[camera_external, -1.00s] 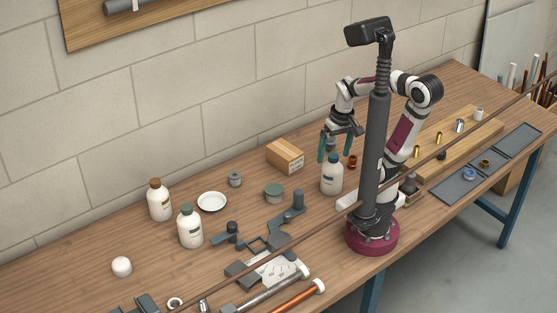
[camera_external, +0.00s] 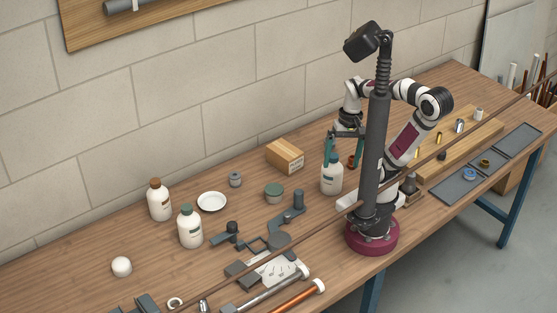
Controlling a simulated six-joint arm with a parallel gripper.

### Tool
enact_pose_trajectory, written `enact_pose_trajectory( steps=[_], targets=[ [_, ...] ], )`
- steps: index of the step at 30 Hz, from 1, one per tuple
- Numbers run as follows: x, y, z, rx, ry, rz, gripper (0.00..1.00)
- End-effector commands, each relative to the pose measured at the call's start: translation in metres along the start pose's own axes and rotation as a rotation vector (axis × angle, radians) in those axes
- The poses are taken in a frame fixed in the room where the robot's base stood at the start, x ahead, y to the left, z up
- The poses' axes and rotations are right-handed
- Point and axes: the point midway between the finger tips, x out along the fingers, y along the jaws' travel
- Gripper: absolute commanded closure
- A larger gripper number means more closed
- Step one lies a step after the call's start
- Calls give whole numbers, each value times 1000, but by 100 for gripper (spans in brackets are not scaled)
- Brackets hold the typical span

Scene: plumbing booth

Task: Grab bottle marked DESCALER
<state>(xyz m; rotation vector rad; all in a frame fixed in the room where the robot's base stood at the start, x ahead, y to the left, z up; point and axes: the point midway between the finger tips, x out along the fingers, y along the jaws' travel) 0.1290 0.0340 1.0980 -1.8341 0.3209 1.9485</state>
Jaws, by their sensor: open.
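Three white bottles stand upright on the bench; their label text is too small to read, so I cannot tell which is DESCALER. One bottle (camera_external: 332,178) with a dark label stands just left of my base. My gripper (camera_external: 342,155) points down over this bottle, its teal fingers open at the bottle's top. The fingers partly hide its cap and neck. A second bottle with a green cap (camera_external: 190,228) and a third with a brown cap (camera_external: 159,201) stand apart at the left.
A cardboard box (camera_external: 285,156) and a green-lidded tin (camera_external: 274,192) stand left of the gripper. A copper fitting (camera_external: 351,162) is close behind the bottle. A long brown pipe (camera_external: 300,228) crosses the view diagonally.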

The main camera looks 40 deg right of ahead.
Motion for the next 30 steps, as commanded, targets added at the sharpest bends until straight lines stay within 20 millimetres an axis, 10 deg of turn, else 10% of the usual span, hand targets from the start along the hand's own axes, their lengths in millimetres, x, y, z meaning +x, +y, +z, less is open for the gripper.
enact_pose_trajectory(
  steps=[13, 17, 25, 30],
  targets=[
    [0, 0, 0, 0, 0, 0, 0],
    [0, 0, 0, -1, 0, 0, 20],
    [0, -1, -1, -4, 2, -1, 21],
    [25, -55, -38, -252, 123, -60, 21]
  ],
)
